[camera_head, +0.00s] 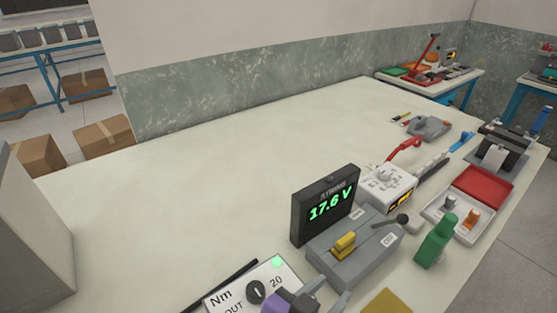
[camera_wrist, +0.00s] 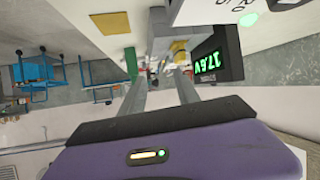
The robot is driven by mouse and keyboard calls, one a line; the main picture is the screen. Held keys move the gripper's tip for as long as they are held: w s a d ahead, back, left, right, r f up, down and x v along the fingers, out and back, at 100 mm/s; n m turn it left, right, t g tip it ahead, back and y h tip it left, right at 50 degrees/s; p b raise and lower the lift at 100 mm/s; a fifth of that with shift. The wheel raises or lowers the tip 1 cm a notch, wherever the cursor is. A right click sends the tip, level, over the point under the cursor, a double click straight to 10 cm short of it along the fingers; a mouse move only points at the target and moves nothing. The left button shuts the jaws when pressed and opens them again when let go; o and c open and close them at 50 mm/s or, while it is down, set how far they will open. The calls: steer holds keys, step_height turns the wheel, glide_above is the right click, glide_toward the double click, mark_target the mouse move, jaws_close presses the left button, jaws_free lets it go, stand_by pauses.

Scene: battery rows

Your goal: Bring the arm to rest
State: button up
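My gripper (camera_head: 328,293) shows at the bottom edge of the head view, its purple body partly cut off by the frame. Its two grey fingers are spread apart in the wrist view (camera_wrist: 160,84), with nothing held between them. They are near the front of the bench (camera_head: 180,180), close to a grey tester (camera_head: 350,268) with a dark display (camera_head: 325,205) reading 17.6 V. A small yellow block (camera_head: 344,243) sits on the tester. Most of my arm is out of view.
A white panel (camera_head: 225,295) marked Nm, with a dial and green light, lies beside my gripper. A white meter (camera_head: 387,187), a green object (camera_head: 436,240), a white tray (camera_head: 455,220) and a red tray (camera_head: 483,187) stand to the right.

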steer(key=w+a+n+t+y, duration=0.1)
steer(key=a, duration=0.1)
steer(key=w+a+r+n+t+y, duration=0.1)
steer(key=w+a+n+y, duration=0.1)
steer(key=shift+n+t, duration=0.3)
steer(key=n+y, duration=0.1)
steer(key=a+n+t+y, duration=0.1)
steer(key=w+a+f+n+y, duration=0.1)
steer(key=shift+a, duration=0.15)
steer(key=n+y, duration=0.1)
steer(key=s+f+n+y, duration=0.1)
steer(key=a+n+t+y, duration=0.1)
steer(key=n, duration=0.1)
steer(key=shift+s+f+y, duration=0.25)
steer(key=shift+f+y, duration=0.05)
steer(key=shift+f, duration=0.05)
steer(key=s+y, duration=0.1)
steer(key=s+n, duration=0.1)
steer(key=s+d+f+n+y, duration=0.1)
steer(key=shift+s+t+y, duration=0.3)
steer(key=s+d+m+h, duration=0.1)
steer(key=s+d+m, duration=0.1)
steer(key=s+d, duration=0.6)
steer(key=s+d+r+m+h, duration=0.1)
steer(key=s+d+m+h, duration=0.1)
steer(key=s+d, duration=0.7)
steer(key=s+m, duration=0.1)
steer(key=s, duration=0.6)
steer(key=shift+s+d+h, duration=0.2)
steer(key=shift+h, duration=0.1)
